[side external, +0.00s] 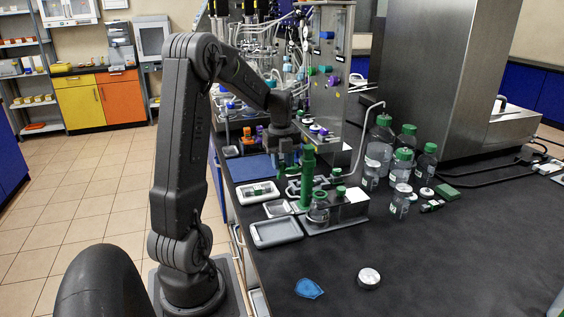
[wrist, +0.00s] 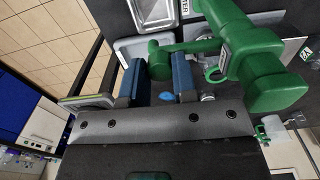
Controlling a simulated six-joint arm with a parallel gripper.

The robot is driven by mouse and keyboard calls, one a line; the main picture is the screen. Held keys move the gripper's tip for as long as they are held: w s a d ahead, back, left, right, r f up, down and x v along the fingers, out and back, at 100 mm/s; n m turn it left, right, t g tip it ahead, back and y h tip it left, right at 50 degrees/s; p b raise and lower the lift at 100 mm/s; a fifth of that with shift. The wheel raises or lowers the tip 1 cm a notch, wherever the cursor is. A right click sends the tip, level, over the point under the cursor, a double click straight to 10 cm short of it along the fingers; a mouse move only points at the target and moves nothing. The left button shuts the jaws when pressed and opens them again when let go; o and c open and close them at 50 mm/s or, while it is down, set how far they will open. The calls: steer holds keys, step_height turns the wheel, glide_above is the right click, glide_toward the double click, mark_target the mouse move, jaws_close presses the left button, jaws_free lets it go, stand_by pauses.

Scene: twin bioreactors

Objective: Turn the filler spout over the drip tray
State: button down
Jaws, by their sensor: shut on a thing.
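The green filler stands upright in the side view (side external: 308,172), on a metal base at the left of the bench. In the wrist view its thick body (wrist: 262,70) is at the right, and its spout (wrist: 205,46) reaches left to a round end between my fingers. My gripper (side external: 289,155) has blue fingers and is shut on the spout's end; it also shows in the wrist view (wrist: 158,84). A small grey tray (side external: 278,209) lies just left of the filler's foot. A pale tray edge (wrist: 122,50) shows beside the spout's end. I cannot tell which tray is the drip tray.
Green-capped bottles (side external: 380,145) stand at the right. A blue piece (side external: 309,288) and a round lid (side external: 369,278) lie on the otherwise clear front bench.

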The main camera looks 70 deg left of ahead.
steer(key=c, duration=0.9)
jaws_free()
step_height(320, 180, up, 14)
steer(key=shift+f, duration=0.1)
